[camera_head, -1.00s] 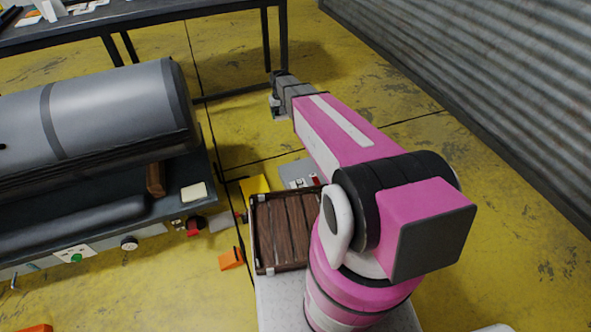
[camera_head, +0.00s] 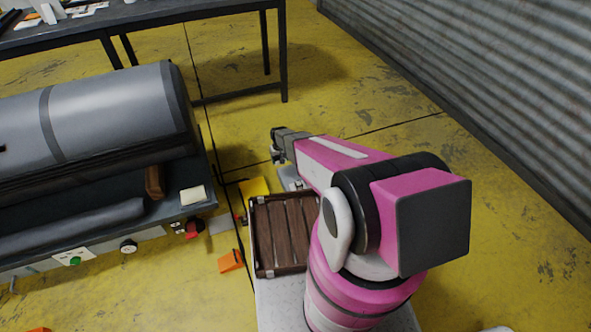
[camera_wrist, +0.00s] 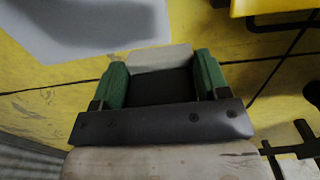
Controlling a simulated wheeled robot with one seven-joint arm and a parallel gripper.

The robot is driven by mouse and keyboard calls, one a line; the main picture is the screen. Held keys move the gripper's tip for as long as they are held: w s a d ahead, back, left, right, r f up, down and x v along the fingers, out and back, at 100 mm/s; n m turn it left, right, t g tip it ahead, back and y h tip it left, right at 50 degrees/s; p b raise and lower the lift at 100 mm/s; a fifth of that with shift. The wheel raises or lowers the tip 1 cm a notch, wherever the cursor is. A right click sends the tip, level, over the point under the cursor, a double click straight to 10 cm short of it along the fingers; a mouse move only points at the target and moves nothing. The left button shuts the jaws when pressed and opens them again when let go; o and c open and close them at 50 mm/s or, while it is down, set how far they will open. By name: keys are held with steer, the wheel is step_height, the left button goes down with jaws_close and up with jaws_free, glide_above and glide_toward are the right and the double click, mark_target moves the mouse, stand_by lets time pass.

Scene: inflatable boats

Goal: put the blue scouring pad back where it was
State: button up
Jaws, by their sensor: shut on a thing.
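My gripper (camera_head: 277,146) hangs over the floor beyond the wooden crate in the head view, pointing away from my base. In the wrist view its two green fingers (camera_wrist: 160,84) are shut on a block with a pale far part (camera_wrist: 160,58). The space nearer the palm is dark. I see no clear blue on this block, so I cannot tell from colour that it is the blue scouring pad. No other blue pad shows in either view.
A brown slatted crate (camera_head: 283,238) sits on my base. A yellow object (camera_head: 254,187) and a grey one (camera_head: 290,180) lie beyond it. A grey cylindrical machine (camera_head: 100,110) with a cream pad (camera_head: 192,195) stands left. A dark table (camera_head: 150,16) stands behind.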

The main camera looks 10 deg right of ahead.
glide_above(296, 172)
step_height(296, 172, down, 5)
steer(key=shift+a+f, duration=0.1)
steer(key=shift+f, duration=1.9)
steer(key=shift+w+f, duration=0.1)
steer(key=shift+f, duration=0.1)
steer(key=o, duration=0.8)
steer(key=shift+o, duration=0.2)
steer(key=shift+r, duration=0.15)
step_height(296, 172, up, 12)
steer(key=s+r+m, duration=0.1)
steer(key=s+r, duration=1.1)
steer(key=r, duration=0.5)
steer(key=s+r+m, duration=0.1)
steer(key=s+r, duration=1.2)
steer(key=r, duration=0.4)
steer(key=shift+s+r, duration=0.15)
steer(key=shift+r, duration=0.15)
